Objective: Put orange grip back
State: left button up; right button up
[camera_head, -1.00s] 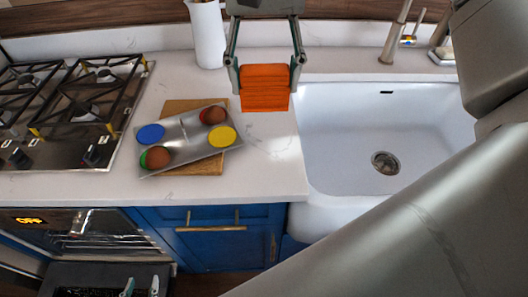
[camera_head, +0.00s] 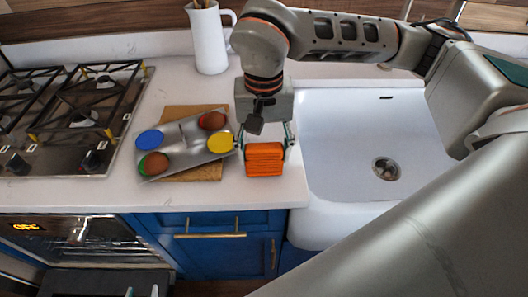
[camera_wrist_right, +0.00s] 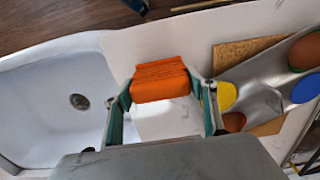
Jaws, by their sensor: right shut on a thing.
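The orange grip (camera_head: 265,160) is a ribbed, folded-looking orange block. It is in my right gripper (camera_head: 264,146), whose fingers stand on either side of it. It is over the white counter, just right of the metal tray and left of the sink. In the right wrist view, the orange grip (camera_wrist_right: 160,80) shows between the fingertips of my right gripper (camera_wrist_right: 165,92). Whether its underside touches the counter cannot be told. My left gripper is not in view.
The metal tray (camera_head: 181,153) with coloured cups and brown round items lies on a wooden board (camera_head: 205,172), close left of the grip. The white sink (camera_head: 345,130) is to the right, the stove (camera_head: 60,110) far left. A white jug (camera_head: 208,40) stands behind.

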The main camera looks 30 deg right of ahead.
aim_at(264, 146)
jog(key=shift+f, duration=0.4)
jog(key=o, duration=1.3)
notch_tip(264, 146, up, 12)
jog(key=shift+w+r, duration=0.1)
jog(key=shift+w, duration=0.05)
